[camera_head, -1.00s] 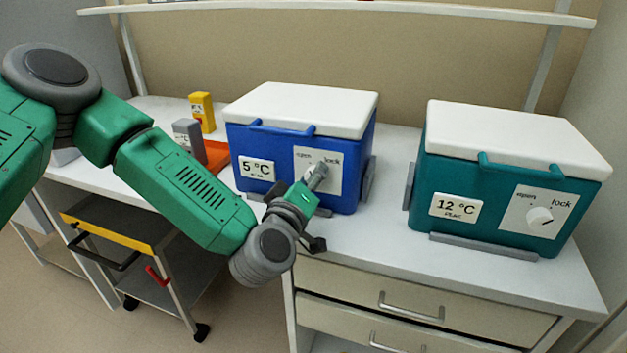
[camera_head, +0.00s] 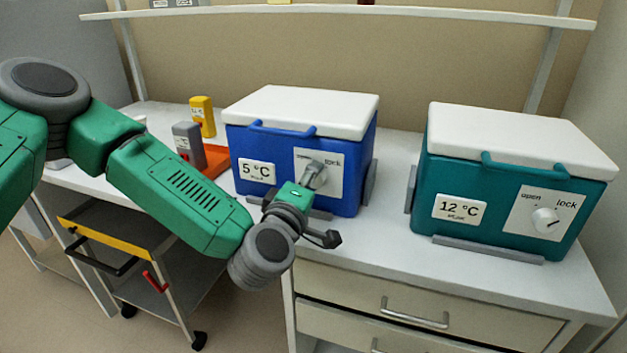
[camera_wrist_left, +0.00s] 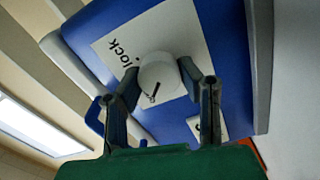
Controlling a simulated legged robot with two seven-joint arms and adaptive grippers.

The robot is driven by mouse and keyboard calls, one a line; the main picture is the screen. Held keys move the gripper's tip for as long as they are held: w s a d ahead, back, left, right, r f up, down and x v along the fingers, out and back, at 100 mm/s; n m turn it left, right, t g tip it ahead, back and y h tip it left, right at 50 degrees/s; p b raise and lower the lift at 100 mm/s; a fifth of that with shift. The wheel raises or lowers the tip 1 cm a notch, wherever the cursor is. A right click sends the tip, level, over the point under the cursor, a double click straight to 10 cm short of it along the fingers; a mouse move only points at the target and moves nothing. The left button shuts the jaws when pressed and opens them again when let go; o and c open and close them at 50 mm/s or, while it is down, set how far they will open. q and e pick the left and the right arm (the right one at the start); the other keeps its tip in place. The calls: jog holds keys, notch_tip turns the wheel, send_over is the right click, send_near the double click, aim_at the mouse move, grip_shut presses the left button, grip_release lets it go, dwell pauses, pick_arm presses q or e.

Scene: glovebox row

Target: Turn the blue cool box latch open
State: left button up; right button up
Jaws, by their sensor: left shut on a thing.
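The blue cool box (camera_head: 290,150), with a white lid and a "5 °C" label, stands on the bench. Its latch is a round white knob (camera_wrist_left: 158,74) on a pale plate (camera_head: 331,184) marked with "open" and "lock". My left gripper (camera_head: 316,172) is at this plate and hides the knob in the head view. In the left wrist view its two fingers (camera_wrist_left: 158,80) are closed on opposite sides of the knob. A dark mark shows on the knob's lower part there. "Lock" is readable beside it; "open" is mostly covered. My right gripper is not in view.
A teal cool box (camera_head: 510,185) with a "12 °C" label and its own knob (camera_head: 544,220) stands to the right. A grey block (camera_head: 188,143), a yellow block (camera_head: 203,117) and an orange tray (camera_head: 217,160) are at left. A cart (camera_head: 150,260) stands below.

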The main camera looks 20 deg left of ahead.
pick_arm(q)
jog(key=shift+a+f, duration=0.1)
jog(key=o, duration=1.1)
jog(key=shift+o, duration=0.2)
jog(key=shift+a, duration=0.1)
jog(key=s, duration=1.1)
jog(key=shift+s+a, duration=0.2)
jog(key=shift+s, duration=0.2)
jog(key=shift+f, duration=0.1)
